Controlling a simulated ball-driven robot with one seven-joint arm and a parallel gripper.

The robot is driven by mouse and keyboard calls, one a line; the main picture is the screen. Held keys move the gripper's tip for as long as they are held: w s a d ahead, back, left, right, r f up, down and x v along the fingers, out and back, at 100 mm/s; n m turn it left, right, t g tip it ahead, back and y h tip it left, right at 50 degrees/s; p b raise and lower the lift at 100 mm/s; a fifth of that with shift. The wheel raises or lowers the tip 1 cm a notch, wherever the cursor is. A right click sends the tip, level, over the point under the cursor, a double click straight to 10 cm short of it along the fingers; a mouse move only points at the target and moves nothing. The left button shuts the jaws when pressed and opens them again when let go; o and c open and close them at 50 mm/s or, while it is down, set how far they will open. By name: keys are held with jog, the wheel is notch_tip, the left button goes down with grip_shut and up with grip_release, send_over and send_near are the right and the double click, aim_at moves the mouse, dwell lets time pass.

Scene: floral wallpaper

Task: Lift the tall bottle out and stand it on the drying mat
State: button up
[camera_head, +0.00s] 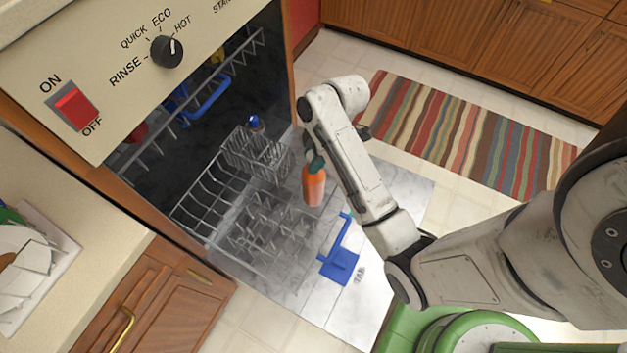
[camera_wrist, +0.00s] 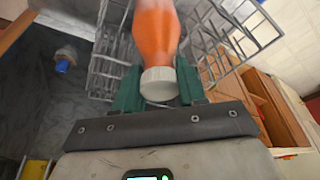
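An orange bottle (camera_head: 314,187) with a white cap is near the right side of the lower dishwasher rack (camera_head: 195,213). In the wrist view the bottle (camera_wrist: 156,35) points away from me, its capped end closest. The green fingers of my gripper (camera_head: 315,160) lie against both sides of the cap and neck; they also show in the wrist view (camera_wrist: 159,88). My gripper looks shut on the bottle. Whether its base touches the rack or door is unclear. A pale mat or tray (camera_head: 57,262) with white plates lies on the left counter; I cannot tell if it is the drying mat.
The dishwasher door (camera_head: 395,190) is open and lies flat, with a blue flap (camera_head: 340,262) on it. A wire basket (camera_head: 250,155) with a blue-topped item stands in the rack. The control panel (camera_head: 120,55) overhangs the rack. A striped rug (camera_head: 470,135) lies on the floor.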

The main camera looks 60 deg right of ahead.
grip_shut()
dwell(0.3)
jog(key=shift+r, duration=0.2)
